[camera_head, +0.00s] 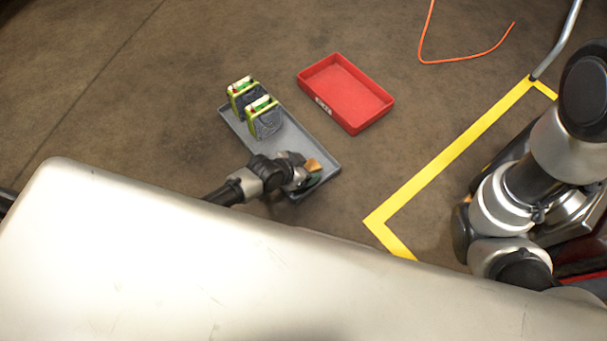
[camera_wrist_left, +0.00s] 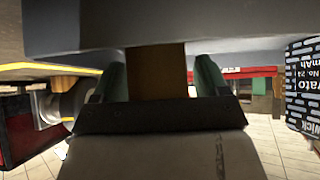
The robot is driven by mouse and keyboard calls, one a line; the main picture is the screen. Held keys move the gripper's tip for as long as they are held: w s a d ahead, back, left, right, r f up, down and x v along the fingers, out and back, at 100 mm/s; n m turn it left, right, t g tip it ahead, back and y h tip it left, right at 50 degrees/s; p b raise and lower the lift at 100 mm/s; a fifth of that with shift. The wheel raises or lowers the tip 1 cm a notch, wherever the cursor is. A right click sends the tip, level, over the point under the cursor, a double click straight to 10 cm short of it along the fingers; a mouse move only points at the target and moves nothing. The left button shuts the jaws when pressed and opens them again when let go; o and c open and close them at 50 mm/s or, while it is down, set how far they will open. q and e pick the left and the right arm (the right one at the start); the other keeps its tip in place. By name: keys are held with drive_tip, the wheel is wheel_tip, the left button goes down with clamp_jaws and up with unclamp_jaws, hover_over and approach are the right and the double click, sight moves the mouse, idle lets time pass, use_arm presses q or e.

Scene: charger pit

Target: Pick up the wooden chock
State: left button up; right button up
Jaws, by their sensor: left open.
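The wooden chock (camera_head: 313,164) is a small tan block at the right end of a grey tray (camera_head: 229,115) on the floor. My left gripper (camera_head: 309,175) reaches over that end of the tray, right at the chock, and partly hides it. In the left wrist view the chock (camera_wrist_left: 155,72) stands between the two green fingers of my left gripper (camera_wrist_left: 160,80). The jaws are open, with the chock close to both fingers; I cannot tell whether either touches it. My right gripper does not show.
Two green-and-black battery packs (camera_head: 264,120) stand at the tray's far left part. An empty-looking red bin (camera_head: 345,92) lies beyond the tray. Yellow tape (camera_head: 445,160) marks the floor at right, and an orange cable (camera_head: 462,60) lies farther back. Bare floor surrounds them.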

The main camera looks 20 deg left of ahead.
use_arm(q)
drive_tip(key=c, duration=1)
drive_tip(key=shift+r, duration=0.15)
drive_tip(key=shift+c, duration=0.2)
